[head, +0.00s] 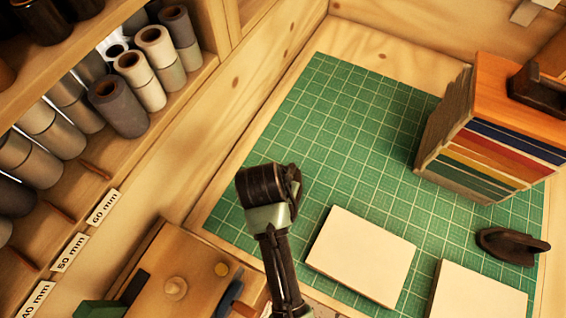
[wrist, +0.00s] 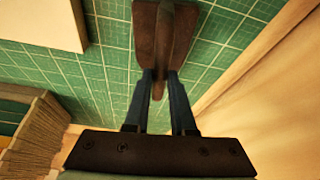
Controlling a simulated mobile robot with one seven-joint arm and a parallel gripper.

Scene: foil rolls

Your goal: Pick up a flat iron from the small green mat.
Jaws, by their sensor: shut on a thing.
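In the wrist view my gripper (wrist: 161,78) is shut on the upright fin-like handle of a dark brown flat iron (wrist: 146,38). Grid-lined green mat lies below it; I cannot tell whether the iron touches it. In the head view my arm's dark end hides the gripper and the held iron. A second dark iron (head: 510,246) lies on the right part of the big green cutting mat (head: 345,130). A third dark iron-like piece (head: 538,90) sits on the stack of coloured boards. A small green patch (head: 100,310) shows at the bottom left, mostly cut off.
Two pale blocks (head: 362,255) (head: 480,290) lie on the cutting mat. The board stack (head: 495,130) stands at the right. Shelves of grey and cream rolls (head: 140,80) line the left. A wooden box (head: 185,270) with a knob is at the lower left. The mat's middle is clear.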

